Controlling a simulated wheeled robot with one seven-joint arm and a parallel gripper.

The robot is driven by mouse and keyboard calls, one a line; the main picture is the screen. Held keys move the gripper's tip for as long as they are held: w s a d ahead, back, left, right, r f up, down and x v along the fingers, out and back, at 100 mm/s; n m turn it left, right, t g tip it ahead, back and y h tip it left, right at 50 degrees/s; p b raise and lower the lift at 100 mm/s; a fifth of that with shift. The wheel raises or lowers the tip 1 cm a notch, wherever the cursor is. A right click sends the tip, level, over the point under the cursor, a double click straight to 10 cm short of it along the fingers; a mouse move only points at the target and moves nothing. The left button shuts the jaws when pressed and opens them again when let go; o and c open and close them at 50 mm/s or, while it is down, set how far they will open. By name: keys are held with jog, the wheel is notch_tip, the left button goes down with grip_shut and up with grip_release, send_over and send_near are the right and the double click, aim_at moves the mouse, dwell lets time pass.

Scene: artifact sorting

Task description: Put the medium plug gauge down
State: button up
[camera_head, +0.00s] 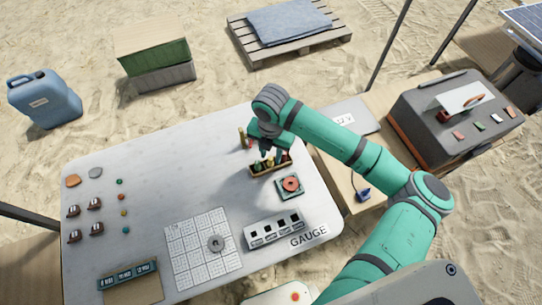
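My gripper (269,154) points down at a small wooden rack (256,172) near the back right of the white table (150,175). Small upright pieces show in the rack, close under the fingers; they look like plug gauges, but I cannot tell which is the medium one. A thin brass-coloured upright piece (241,138) shows just left of my gripper. The fingertips and anything between them are too small and partly hidden, so I cannot tell whether they are open or shut, or touching a gauge.
A green pad with an orange-red ring (290,184) lies just in front of the rack. A white block with dark square openings (273,230) is by the GAUGE label. A gridded sheet with a grey disc (215,243) lies front centre. Small artifacts stand at left. The table's middle is clear.

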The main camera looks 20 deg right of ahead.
aim_at(271, 157)
notch_tip(271, 157, up, 10)
jog(key=w+a+r+m+t+y, duration=0.3)
jog(key=w+a+m+t+y, duration=0.1)
jog(key=a, duration=0.7)
jog(key=w+a+r+m+t+y, duration=0.3)
jog(key=a+m+t, duration=0.15)
jog(key=a, duration=0.65)
jog(key=w+a+r+m+t+y, duration=0.3)
jog(key=w+a+m+t+y, duration=0.1)
jog(key=a, duration=0.7)
jog(key=s+d+f+m+t+h, duration=0.2)
jog(key=s+d+f+m+h, duration=0.25)
jog(key=s+f+m, duration=0.3)
jog(key=s+d+f+m+t+h, duration=0.2)
jog(key=s+d+f+m+h, duration=0.25)
jog(key=s+f+m, duration=0.35)
jog(key=s+d+h, duration=0.1)
jog(key=s+d, duration=0.3)
jog(key=s, duration=0.7)
jog(key=s+d+g+h, duration=0.1)
jog(key=s+d, duration=0.4)
jog(key=s, duration=0.7)
jog(key=shift+s+n, duration=0.3)
